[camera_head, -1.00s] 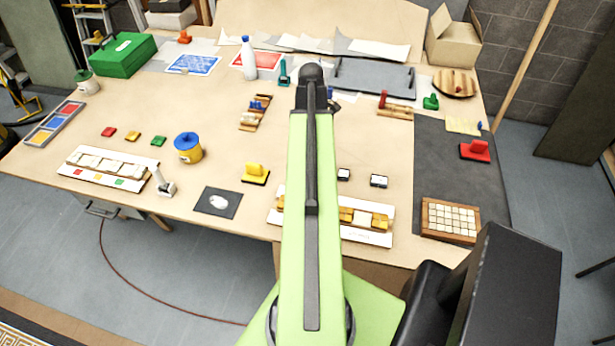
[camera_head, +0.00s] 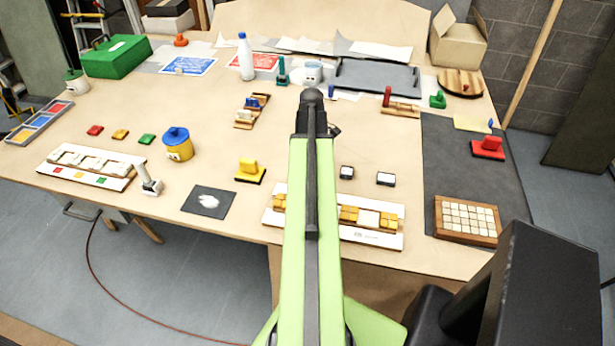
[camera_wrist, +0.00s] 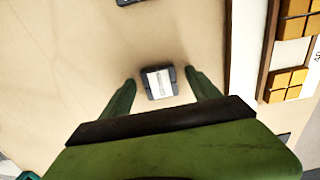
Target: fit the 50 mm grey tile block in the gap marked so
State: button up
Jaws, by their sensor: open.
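In the wrist view a small dark grey block (camera_wrist: 152,92) with a pale label lies on the bench between my open fingers. My gripper (camera_wrist: 161,76) holds nothing, and a gap shows on each side of the block. The label is too small to read. A second dark block (camera_wrist: 130,2) is cut off at the top edge. The head view shows two small dark blocks with pale tops, a left one (camera_head: 347,172) and a right one (camera_head: 386,179). A white panel (camera_head: 385,240) holds yellow tiles with a pale gap (camera_head: 368,218) between them. My arm hides the panel's middle.
A yellow block on a black base (camera_head: 250,171) stands left of my arm. A wooden tray of pale tiles (camera_head: 467,237) lies on the dark mat at the right. A second panel (camera_head: 50,172) lies at the left. The bench around the two dark blocks is clear.

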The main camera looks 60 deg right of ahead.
jog(key=c, duration=1.5)
jog(key=shift+p, duration=0.3)
jog(key=r+p, duration=0.5)
jog(key=shift+s+r, duration=0.1)
jog(key=shift+s, duration=0.3)
jog(key=s+d+r+p, duration=0.3)
jog(key=s+r+p, duration=0.3)
jog(key=s, duration=0.5)
jog(key=f+b, duration=0.5)
jog(key=shift+w+a, duration=0.1)
jog(key=shift+w, duration=0.1)
jog(key=shift+r+p, duration=0.3)
jog(key=shift+p, duration=0.05)
